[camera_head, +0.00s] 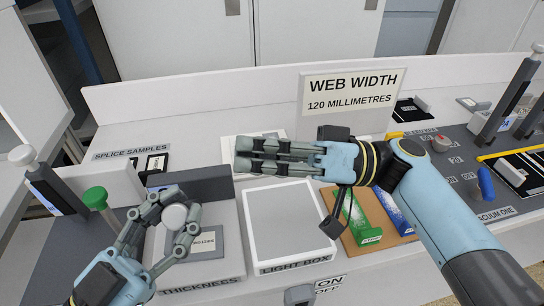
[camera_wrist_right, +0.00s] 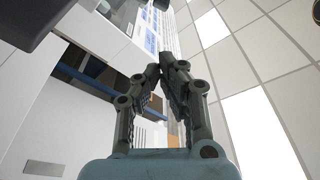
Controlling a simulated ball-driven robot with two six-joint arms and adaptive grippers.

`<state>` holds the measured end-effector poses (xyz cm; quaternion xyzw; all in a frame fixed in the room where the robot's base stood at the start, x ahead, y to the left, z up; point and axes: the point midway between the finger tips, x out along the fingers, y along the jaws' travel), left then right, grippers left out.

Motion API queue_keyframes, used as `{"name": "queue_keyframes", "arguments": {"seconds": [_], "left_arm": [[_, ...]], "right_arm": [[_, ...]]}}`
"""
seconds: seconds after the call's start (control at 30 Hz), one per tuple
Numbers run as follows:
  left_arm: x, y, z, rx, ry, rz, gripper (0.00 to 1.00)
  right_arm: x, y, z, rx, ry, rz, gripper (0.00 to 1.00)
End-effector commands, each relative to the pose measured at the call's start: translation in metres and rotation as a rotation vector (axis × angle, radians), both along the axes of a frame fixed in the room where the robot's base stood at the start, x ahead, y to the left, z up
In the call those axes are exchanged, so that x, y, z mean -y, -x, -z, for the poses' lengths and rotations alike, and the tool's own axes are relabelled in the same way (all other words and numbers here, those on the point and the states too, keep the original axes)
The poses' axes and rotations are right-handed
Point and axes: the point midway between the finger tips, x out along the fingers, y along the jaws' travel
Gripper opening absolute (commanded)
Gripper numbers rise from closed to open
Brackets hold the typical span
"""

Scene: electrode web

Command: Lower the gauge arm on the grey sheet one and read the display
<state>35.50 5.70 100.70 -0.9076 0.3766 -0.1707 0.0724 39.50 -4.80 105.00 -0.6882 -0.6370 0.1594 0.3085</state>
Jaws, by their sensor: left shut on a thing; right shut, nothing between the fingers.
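The thickness station (camera_head: 228,262) is a grey base at the front left, labelled THICKNESS. My left gripper (camera_head: 177,224) is shut around a pale round knob (camera_head: 174,216) above this base. What the knob joins to below is hidden by the fingers. A small white label (camera_head: 205,242) with partly covered black text lies just right of the fingers. I cannot make out a lit display or tell which surface is grey sheet one. My right gripper (camera_head: 240,155) is shut and empty, pointing left above the back of the light box; its closed fingers fill the right wrist view (camera_wrist_right: 160,75).
The white light box (camera_head: 290,222) lies right of the thickness station. A green-handled tool (camera_head: 96,198) stands at left. A green box (camera_head: 360,220) and a blue box (camera_head: 393,212) lie on a brown board. A WEB WIDTH sign (camera_head: 350,92) stands behind.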

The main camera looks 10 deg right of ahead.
Motion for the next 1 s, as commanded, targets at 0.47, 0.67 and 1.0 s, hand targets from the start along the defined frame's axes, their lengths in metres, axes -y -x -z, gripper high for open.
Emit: {"name": "queue_keyframes", "arguments": {"seconds": [0.47, 0.67, 1.0], "left_arm": [[-0.002, 0.001, 0.004, -0.012, -0.004, -0.004, 0.00], [-0.002, 0.000, 0.004, -0.011, -0.003, -0.003, 0.00], [-0.002, 0.000, 0.004, -0.011, -0.003, -0.004, 0.00]], "right_arm": [[-0.065, 0.011, 0.014, -0.005, 0.000, 0.000, 0.00], [-0.068, 0.016, 0.020, -0.002, 0.001, 0.000, 0.00], [-0.069, 0.019, 0.022, -0.005, 0.001, -0.001, 0.00]]}}
